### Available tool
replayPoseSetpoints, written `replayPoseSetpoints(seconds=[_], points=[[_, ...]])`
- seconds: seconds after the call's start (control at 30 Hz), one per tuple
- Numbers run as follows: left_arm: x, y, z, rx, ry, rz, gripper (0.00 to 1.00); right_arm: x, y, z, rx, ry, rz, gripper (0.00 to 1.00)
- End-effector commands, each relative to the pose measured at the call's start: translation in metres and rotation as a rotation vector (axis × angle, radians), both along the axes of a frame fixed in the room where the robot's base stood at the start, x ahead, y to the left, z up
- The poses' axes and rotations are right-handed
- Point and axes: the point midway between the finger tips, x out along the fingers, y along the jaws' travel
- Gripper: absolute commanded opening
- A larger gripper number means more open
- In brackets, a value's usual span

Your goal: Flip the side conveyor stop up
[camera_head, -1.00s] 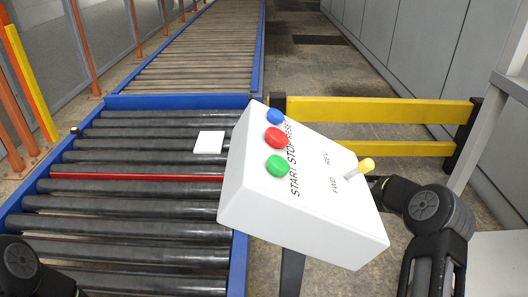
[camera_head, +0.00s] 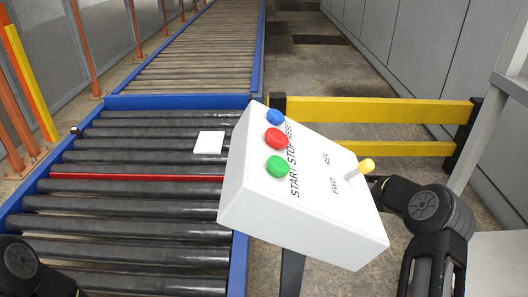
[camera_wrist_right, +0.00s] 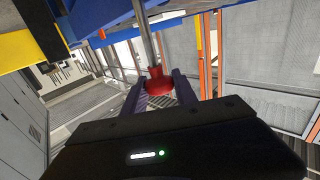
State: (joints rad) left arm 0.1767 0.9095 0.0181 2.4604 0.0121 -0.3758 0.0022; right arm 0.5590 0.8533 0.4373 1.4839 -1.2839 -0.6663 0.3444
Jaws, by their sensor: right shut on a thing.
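In the right wrist view my right gripper (camera_wrist_right: 160,92) is shut on a red knob (camera_wrist_right: 158,77) at the end of a metal rod (camera_wrist_right: 147,40). The rod runs up to a blue frame (camera_wrist_right: 102,17). In the head view the right gripper and the knob are hidden behind the white control box (camera_head: 310,220). A thin red bar (camera_head: 130,177) lies across the dark roller conveyor (camera_head: 140,205); whether it is the stop I cannot tell. Of my left arm only a dark link shows at the lower left; its gripper is out of view.
A white square plate (camera_head: 209,142) lies on the rollers. A yellow barrier (camera_head: 375,110) stands behind the box. A second roller conveyor (camera_head: 200,45) extends away.

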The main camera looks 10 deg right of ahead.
Motion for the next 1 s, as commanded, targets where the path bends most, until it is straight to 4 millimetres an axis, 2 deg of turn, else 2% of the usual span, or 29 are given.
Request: replayPoseSetpoints(seconds=[0.23, 0.57, 0.6, 0.83, 1.0], points=[[-0.004, -0.001, 0.030, 0.005, 0.003, -0.003, 0.00, 0.000, -0.001, 0.047, -0.001, -0.005, -0.001, 0.00], [-0.005, -0.001, 0.029, 0.006, 0.003, -0.003, 0.00, 0.001, 0.000, 0.053, 0.003, -0.007, 0.000, 0.00], [-0.005, -0.002, 0.029, 0.006, 0.003, -0.003, 0.00, 0.001, 0.000, 0.053, 0.003, -0.009, 0.000, 0.35], [-0.005, -0.002, 0.029, 0.006, 0.003, -0.003, 0.00, 0.001, 0.000, 0.051, 0.002, -0.005, 0.000, 0.54], [-0.005, -0.002, 0.029, 0.006, 0.002, -0.004, 0.00, 0.000, 0.000, 0.049, 0.002, -0.003, 0.000, 0.54]])
